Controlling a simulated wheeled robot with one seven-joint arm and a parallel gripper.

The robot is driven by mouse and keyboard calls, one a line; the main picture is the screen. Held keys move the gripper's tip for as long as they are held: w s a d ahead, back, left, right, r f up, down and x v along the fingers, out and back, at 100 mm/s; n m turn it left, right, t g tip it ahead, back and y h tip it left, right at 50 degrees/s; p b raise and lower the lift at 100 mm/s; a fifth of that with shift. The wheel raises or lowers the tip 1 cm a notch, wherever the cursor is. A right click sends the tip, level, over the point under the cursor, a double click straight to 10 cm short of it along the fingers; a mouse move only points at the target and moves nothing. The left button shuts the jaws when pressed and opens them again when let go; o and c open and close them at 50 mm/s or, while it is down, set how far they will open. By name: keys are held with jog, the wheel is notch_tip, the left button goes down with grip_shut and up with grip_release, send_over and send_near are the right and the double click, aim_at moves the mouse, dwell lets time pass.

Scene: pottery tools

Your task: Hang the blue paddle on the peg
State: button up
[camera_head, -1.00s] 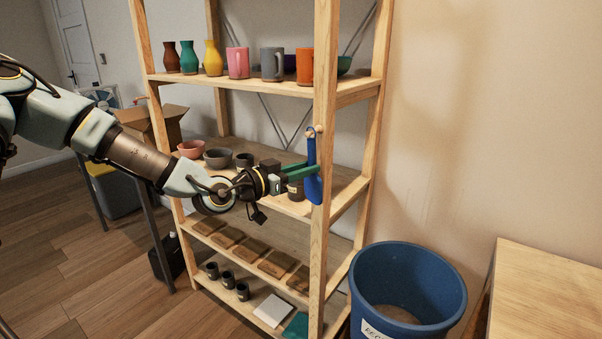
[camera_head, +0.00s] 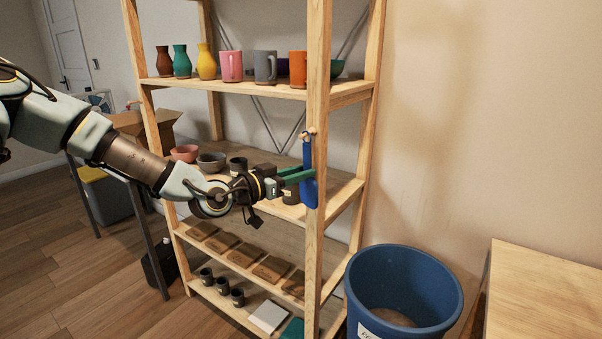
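The blue paddle (camera_head: 310,193) hangs upright, its broad end down, in front of the shelf's near right post. The peg (camera_head: 304,137) is a short pale wooden piece on that post, at the paddle's top end. A dark loop seems to show at the peg, but it is too small to tell whether it is around it. My gripper (camera_head: 302,175) has green fingers that reach the paddle's middle from the left. They appear shut on it, with one finger crossing in front. The far finger is partly hidden.
The wooden shelf post (camera_head: 317,80) stands right beside the paddle. Mugs and vases, including an orange mug (camera_head: 298,69), stand on the upper shelf; bowls and dark cups stand behind my gripper. A blue bin (camera_head: 403,290) is at lower right, beside a wooden tabletop (camera_head: 548,292).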

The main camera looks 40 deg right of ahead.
jog(key=o, duration=0.5)
jog(key=shift+c, duration=0.2)
jog(key=a+b, duration=0.2)
jog(key=a, duration=0.9)
jog(key=w+a+f+n+t+y, duration=0.2)
jog(key=w+a+f+n+y, duration=0.15)
jog(key=a+f+y, duration=0.6)
jog(key=w+a+f+n+t+y, duration=0.1)
jog(key=w+a+f+n+y, duration=0.2)
jog(key=a, duration=0.7)
jog(key=s+a+r+n+y, duration=0.1)
jog(key=a+r+n, duration=0.1)
jog(key=a, duration=0.5)
jog(key=s+a+r+n+g+y, duration=0.1)
jog(key=a+r+n+y, duration=0.1)
jog(key=a+n, duration=0.3)
jog(key=s+a+r+n+y, duration=0.1)
jog(key=s+a+r+n, duration=0.1)
jog(key=a, duration=0.7)
jog(key=shift+r+n+y+p, duration=0.35)
jog(key=shift+n, duration=0.4)
jog(key=shift+w+a, duration=0.1)
